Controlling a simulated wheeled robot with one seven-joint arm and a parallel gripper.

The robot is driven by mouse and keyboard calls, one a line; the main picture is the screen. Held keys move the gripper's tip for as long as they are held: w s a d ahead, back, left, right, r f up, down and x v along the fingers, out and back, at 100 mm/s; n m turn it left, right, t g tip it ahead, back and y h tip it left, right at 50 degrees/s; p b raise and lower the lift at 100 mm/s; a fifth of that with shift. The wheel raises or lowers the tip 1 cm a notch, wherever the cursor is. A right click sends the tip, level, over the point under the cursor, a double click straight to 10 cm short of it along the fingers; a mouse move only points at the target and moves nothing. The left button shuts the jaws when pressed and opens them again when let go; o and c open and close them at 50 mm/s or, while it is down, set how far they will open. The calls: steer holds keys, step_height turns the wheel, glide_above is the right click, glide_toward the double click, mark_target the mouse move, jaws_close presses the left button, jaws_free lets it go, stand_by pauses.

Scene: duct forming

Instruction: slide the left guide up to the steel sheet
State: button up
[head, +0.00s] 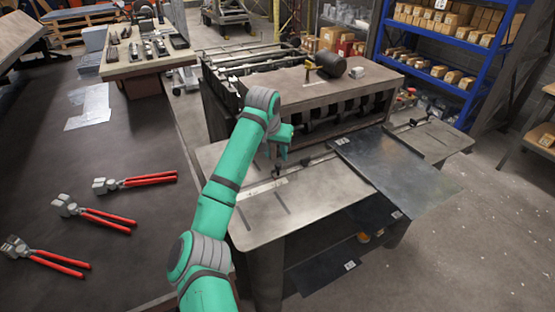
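The steel sheet (395,168) lies flat on the machine's front table and overhangs its front edge. A pale scale strip (262,186) runs along the table to the left of the sheet. A small dark piece on this strip, seemingly the left guide (277,172), stands apart from the sheet, with bare table between them. My gripper (279,160) points down just above and at this piece, partly hidden by my green wrist. I cannot tell whether its fingers touch the guide or how wide they are. A similar dark guide (414,122) sits on the right of the sheet.
The roller machine (300,85) stands directly behind the table (325,190). A dark bench (120,240) at left holds several red-handled pliers (105,218). More sheets (328,274) lie on a shelf below. Blue racking (440,45) stands behind at right; the right floor is clear.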

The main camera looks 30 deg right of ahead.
steer(key=v, duration=0.4)
stand_by(0.5)
